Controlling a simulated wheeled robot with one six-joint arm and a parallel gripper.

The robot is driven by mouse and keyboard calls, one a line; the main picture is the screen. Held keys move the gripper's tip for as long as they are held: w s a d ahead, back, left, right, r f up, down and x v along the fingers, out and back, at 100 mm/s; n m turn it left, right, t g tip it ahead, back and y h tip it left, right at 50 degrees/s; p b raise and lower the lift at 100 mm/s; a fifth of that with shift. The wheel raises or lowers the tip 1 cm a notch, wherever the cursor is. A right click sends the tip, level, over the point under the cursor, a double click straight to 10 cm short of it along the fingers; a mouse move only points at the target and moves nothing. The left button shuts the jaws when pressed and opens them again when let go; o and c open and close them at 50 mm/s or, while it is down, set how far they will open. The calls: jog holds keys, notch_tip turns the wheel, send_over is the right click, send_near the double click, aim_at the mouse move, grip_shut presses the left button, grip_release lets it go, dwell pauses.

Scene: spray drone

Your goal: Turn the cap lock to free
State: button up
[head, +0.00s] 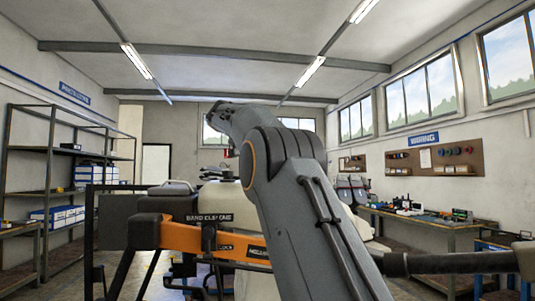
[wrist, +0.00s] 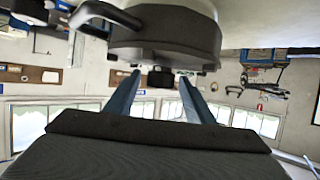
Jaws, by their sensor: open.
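The wrist view is upside down. A dark grey round cap (wrist: 165,42) with a curved handle (wrist: 105,15) fills its top middle, against a pale tank. A small black knob (wrist: 161,77) sticks out from the cap's edge. My gripper (wrist: 160,84) is open, one blue-grey finger on each side of the knob, with gaps visible and nothing held. I cannot tell how deep the fingertips reach or which way the lock is set. In the head view the drone's orange frame (head: 182,238) and pale tank (head: 235,198) stand behind my arm, which hides the cap and fingers.
A metal shelf (head: 47,190) with blue-white boxes stands at the left. A workbench (head: 430,220) with tools runs along the right wall under the windows. The drone's dark arms and legs spread at lower left. Some floor shows between the drone and the shelf.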

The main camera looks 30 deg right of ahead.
jog(key=shift+w+d+f, duration=0.1)
jog(key=shift+d, duration=0.1)
jog(key=shift+c, duration=0.3)
jog(key=c, duration=1)
